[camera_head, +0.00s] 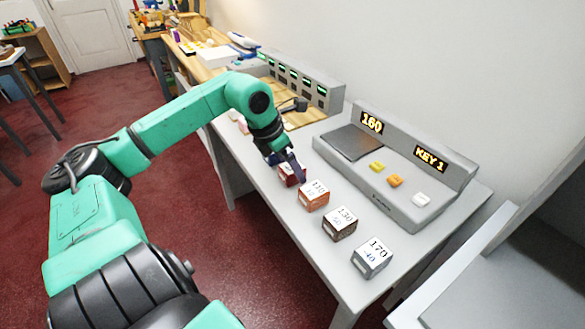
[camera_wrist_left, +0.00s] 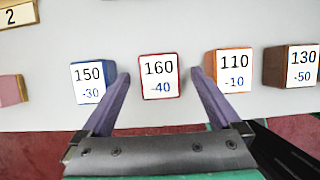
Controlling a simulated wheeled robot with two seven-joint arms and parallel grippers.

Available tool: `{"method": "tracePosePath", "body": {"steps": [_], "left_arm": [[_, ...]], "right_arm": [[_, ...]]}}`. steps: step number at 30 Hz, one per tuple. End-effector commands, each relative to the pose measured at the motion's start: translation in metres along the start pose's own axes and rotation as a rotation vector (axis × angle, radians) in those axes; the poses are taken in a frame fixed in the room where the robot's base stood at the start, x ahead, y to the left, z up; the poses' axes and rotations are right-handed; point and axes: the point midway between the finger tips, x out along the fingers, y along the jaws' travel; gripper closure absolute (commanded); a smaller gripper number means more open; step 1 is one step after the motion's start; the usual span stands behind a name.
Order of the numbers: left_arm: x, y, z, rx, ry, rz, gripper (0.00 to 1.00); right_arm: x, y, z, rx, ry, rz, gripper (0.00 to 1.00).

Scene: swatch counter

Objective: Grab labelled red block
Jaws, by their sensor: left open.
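The red block (camera_wrist_left: 160,77) has a white top face reading "160" and "-40"; it sits on the grey counter. In the head view the red block (camera_head: 285,178) is partly hidden by my left gripper (camera_head: 288,161). In the left wrist view my left gripper (camera_wrist_left: 160,74) is open, its purple fingers on either side of the red block's near part. I cannot tell whether either finger touches it. My right gripper is not in view.
The blue "150" block (camera_wrist_left: 88,82) and orange "110" block (camera_wrist_left: 234,70) stand close on either side. The brown "130" block (camera_head: 340,224) and grey "170" block (camera_head: 372,257) continue the row. A grey console (camera_head: 440,172) showing "160" and "KEY 1" stands behind.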

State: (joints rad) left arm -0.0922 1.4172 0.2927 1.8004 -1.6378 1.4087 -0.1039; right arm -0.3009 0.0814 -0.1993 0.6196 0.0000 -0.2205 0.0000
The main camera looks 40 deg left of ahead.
Motion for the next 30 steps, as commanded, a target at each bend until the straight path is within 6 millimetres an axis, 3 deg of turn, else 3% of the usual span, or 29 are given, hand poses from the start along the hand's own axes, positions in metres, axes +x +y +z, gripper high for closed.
{"method": "tracePosePath", "body": {"steps": [6,11,14,18,19,30], "left_arm": [[0.018,-0.001,0.001,-0.001,-0.002,-0.001,0.03],[0.019,0.0,0.001,-0.001,-0.002,-0.001,0.03],[0.019,0.0,0.001,-0.001,-0.001,-0.001,0.33],[0.019,0.0,0.001,-0.001,-0.001,-0.001,0.87],[0.019,0.0,0.001,-0.001,-0.001,-0.001,0.96],[0.009,0.0,0.006,0.001,-0.004,0.002,0.96]], "right_arm": [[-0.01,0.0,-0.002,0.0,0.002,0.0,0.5],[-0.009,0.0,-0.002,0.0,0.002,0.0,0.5],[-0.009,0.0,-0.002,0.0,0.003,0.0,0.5],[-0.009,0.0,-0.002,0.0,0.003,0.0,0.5],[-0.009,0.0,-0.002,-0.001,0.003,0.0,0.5],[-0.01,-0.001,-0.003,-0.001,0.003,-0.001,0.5]]}}
